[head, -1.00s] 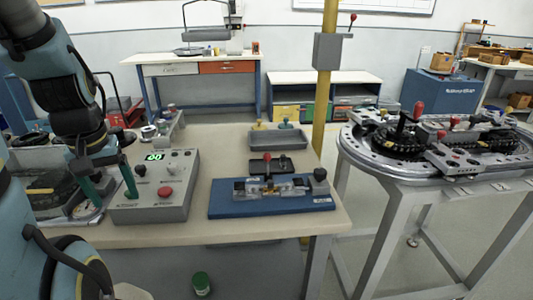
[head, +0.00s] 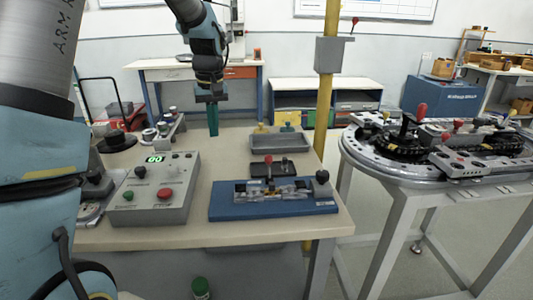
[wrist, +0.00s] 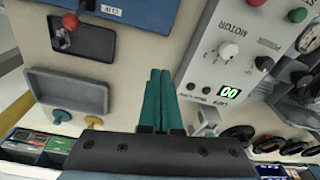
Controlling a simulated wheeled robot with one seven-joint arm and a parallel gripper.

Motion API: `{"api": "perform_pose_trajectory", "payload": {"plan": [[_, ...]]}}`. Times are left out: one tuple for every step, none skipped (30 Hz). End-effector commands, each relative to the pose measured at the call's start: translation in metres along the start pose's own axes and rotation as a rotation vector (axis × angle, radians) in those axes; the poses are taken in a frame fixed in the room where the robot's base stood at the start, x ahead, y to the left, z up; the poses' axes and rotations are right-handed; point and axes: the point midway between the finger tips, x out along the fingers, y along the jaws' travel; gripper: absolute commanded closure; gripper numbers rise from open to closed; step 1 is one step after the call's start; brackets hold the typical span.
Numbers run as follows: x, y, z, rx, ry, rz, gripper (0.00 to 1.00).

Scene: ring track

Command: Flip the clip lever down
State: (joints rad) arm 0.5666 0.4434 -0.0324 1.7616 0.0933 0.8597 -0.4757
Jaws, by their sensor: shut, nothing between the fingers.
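The clip lever (head: 268,162), with a red knob, stands upright at the middle of the blue clip fixture (head: 225,209) on the workbench. In the wrist view, the lever's red knob (wrist: 70,21) is at the upper left, and the fixture (wrist: 145,12) shows partly, with a label reading "CLIP". My gripper (head: 213,133) hangs fingers down above the back of the bench, to the left of and behind the lever, and touches nothing. Its teal fingers (wrist: 160,76) are together and empty in the wrist view.
A grey control box (head: 155,205) with buttons and a green "00" display sits left of the fixture. A dark tray (head: 288,168) lies behind the fixture, and a grey tray (head: 280,143) farther back. The ring track table (head: 370,165) stands at the right, past a yellow post (head: 325,100).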

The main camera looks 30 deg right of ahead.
Motion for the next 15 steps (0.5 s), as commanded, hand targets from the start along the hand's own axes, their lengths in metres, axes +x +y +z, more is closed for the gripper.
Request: {"api": "perform_pose_trajectory", "payload": {"plan": [[0.003,0.029,-0.007,0.013,0.000,-0.002,1.00],[0.002,0.044,-0.010,0.014,0.001,-0.005,1.00],[0.002,0.062,-0.014,0.016,0.001,-0.009,1.00],[0.001,0.075,-0.015,0.016,0.001,-0.011,1.00],[0.001,0.087,-0.017,0.016,0.002,-0.013,1.00],[0.001,0.102,-0.018,0.016,0.001,-0.016,1.00],[0.000,0.112,-0.018,0.015,0.003,-0.017,1.00],[-0.001,0.120,-0.018,0.015,0.002,-0.019,1.00],[-0.001,0.130,-0.018,0.014,0.005,-0.020,1.00],[-0.002,0.136,-0.018,0.014,0.004,-0.022,1.00],[-0.002,0.141,-0.018,0.013,0.005,-0.023,1.00],[-0.002,0.145,-0.018,0.012,0.005,-0.024,1.00],[-0.003,0.148,-0.018,0.011,0.006,-0.024,1.00],[-0.003,0.150,-0.018,0.011,0.006,-0.025,1.00],[-0.003,0.152,-0.017,0.010,0.006,-0.026,1.00]]}}
